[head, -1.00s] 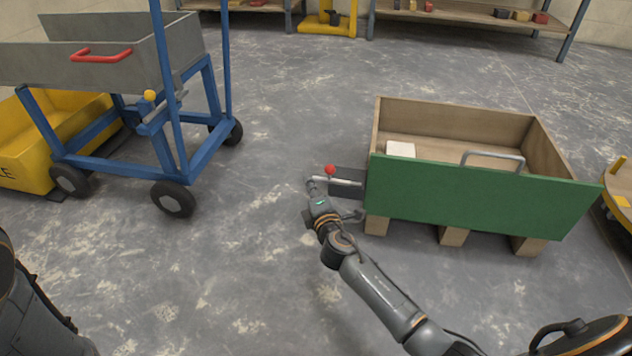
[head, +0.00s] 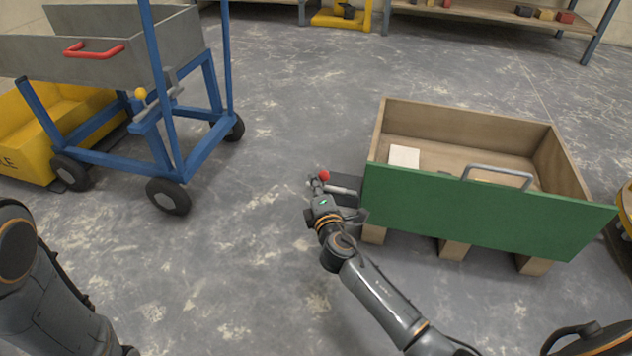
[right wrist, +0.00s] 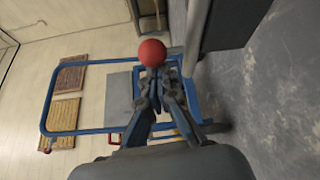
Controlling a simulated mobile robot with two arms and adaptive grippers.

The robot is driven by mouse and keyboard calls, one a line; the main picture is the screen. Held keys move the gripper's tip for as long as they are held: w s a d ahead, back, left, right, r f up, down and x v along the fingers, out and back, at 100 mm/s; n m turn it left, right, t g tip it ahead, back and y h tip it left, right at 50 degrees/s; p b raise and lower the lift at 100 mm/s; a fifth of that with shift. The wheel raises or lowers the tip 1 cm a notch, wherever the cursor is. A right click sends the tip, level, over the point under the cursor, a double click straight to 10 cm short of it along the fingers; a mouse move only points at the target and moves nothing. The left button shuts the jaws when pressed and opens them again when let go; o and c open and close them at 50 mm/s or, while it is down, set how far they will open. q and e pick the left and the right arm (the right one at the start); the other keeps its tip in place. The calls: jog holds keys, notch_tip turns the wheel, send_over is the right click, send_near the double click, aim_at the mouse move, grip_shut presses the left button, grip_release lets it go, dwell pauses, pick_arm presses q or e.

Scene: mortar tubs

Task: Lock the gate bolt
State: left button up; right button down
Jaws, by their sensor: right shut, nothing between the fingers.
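A metal bolt rod (head: 343,190) with a red ball knob (head: 324,175) sits at the left end of the green gate panel (head: 470,212), on the wooden crate. The gripper partly hides the bolt's left end. My left arm shows at lower left, but its gripper is out of view.
A blue cart (head: 190,165) with a grey tray and a yellow-knobbed bolt (head: 140,93) stands at left, beside a yellow bin (head: 20,155). The gate has a metal handle (head: 500,172). A white block (head: 404,156) lies in the crate. Floor between cart and crate is clear.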

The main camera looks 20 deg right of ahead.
jog(key=s+d, duration=0.2)
jog(key=d, duration=0.1)
jog(key=d+p, duration=0.1)
jog(key=shift+s+d, duration=0.15)
jog(key=shift+s, duration=0.25)
